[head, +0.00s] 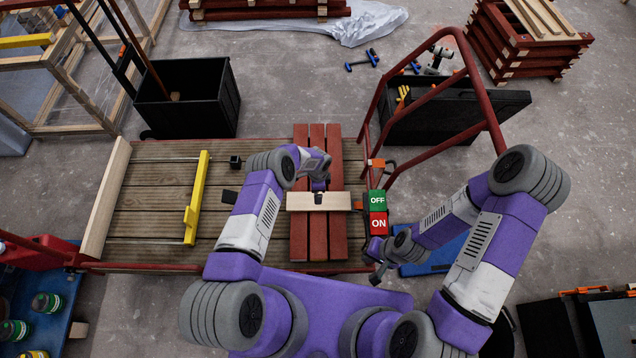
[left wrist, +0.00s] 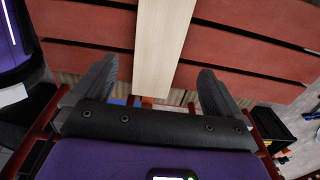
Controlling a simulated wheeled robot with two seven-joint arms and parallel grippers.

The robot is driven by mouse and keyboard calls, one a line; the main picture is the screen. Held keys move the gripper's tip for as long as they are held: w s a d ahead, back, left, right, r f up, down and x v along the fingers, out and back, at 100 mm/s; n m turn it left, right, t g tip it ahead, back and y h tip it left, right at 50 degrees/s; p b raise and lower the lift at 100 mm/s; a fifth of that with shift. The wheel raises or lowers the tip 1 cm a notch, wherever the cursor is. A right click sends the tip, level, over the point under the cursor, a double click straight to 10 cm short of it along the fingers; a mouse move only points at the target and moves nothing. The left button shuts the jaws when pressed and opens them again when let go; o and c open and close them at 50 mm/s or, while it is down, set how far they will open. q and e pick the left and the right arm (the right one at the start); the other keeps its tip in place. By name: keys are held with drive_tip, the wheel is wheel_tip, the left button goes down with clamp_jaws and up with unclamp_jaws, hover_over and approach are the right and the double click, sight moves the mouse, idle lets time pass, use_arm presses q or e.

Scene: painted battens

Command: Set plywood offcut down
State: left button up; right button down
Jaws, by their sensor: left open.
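The plywood offcut (head: 298,201) is a pale flat board. It lies crosswise over three red painted battens (head: 318,243) on the decking. My left gripper (head: 318,194) is over the middle of the offcut, partly hidden by its own wrist. In the left wrist view its fingers (left wrist: 155,88) stand apart, with the offcut (left wrist: 163,40) running between them and gaps on both sides. My right gripper (head: 377,264) is low at the right edge of the decking, near the red ON sign; its finger gap is unclear.
A green OFF sign (head: 377,197) and red ON sign (head: 378,224) stand just right of the offcut. A red rail (head: 420,88) rises beyond them. A yellow bar (head: 198,190) crosses the decking at left. A black bin (head: 187,98) stands behind. Decking left of the battens is partly clear.

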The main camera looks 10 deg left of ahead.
use_arm(q)
drive_tip(key=s+r+n+h, duration=0.2)
drive_tip(key=s+r+n, duration=0.6)
drive_tip(key=s, duration=0.5)
drive_tip(key=s+r+n+h, duration=0.2)
drive_tip(key=s+r+n, duration=0.7)
drive_tip(key=s, duration=0.5)
drive_tip(key=shift+d+n+t, duration=0.3)
drive_tip(key=shift+d+n, duration=0.15)
drive_tip(key=shift+n, duration=0.35)
